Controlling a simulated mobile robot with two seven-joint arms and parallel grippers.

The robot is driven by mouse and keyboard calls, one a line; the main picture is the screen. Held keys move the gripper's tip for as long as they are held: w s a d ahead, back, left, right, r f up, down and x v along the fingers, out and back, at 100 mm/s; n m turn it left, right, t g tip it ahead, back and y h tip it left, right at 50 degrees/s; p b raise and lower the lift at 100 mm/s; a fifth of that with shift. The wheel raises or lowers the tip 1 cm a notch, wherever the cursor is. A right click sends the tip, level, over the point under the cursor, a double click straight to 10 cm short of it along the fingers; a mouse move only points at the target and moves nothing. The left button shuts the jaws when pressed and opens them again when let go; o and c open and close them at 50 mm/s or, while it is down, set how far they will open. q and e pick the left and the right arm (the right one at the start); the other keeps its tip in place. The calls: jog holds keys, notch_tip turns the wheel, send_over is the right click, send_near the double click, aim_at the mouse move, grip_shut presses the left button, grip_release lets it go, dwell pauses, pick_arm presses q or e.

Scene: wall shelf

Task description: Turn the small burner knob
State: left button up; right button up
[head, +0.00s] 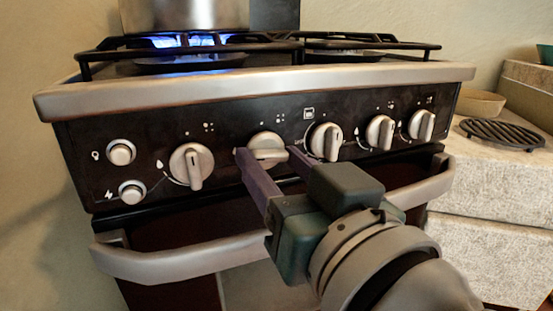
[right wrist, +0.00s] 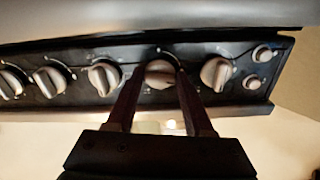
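The stove's black front panel (head: 230,115) carries a row of several silver knobs, seen close in the head view. My right gripper (head: 267,154) reaches up from the lower right. Its two spread fingers stand on either side of the second knob from the left (head: 267,143). That knob's grip bar lies roughly level, while the leftmost knob's bar (head: 193,165) points down. In the right wrist view the picture is reversed, and the same knob (right wrist: 160,74) sits between the fingertips. Whether the fingers touch it is unclear. My left gripper is not in view.
Blue flames (head: 190,41) burn under a metal pot (head: 185,14) on the black grate (head: 340,42). Two round buttons (head: 121,152) sit at the panel's left. The oven handle (head: 180,262) juts out below. A counter with a bowl (head: 482,103) and black trivet (head: 502,133) stands right.

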grip_shut()
jog(key=shift+n, duration=0.3)
jog(key=n+p, duration=0.1)
jog(key=n, duration=0.3)
jog(key=shift+r+n, duration=0.1)
jog(key=shift+n, duration=0.2)
jog(key=n+p, duration=0.1)
jog(key=n, duration=0.3)
jog(key=shift+n, duration=0.3)
jog(key=n, duration=0.5)
jog(key=shift+d+p, duration=0.1)
jog(key=shift+p, duration=0.25)
jog(key=shift+n, duration=2.3)
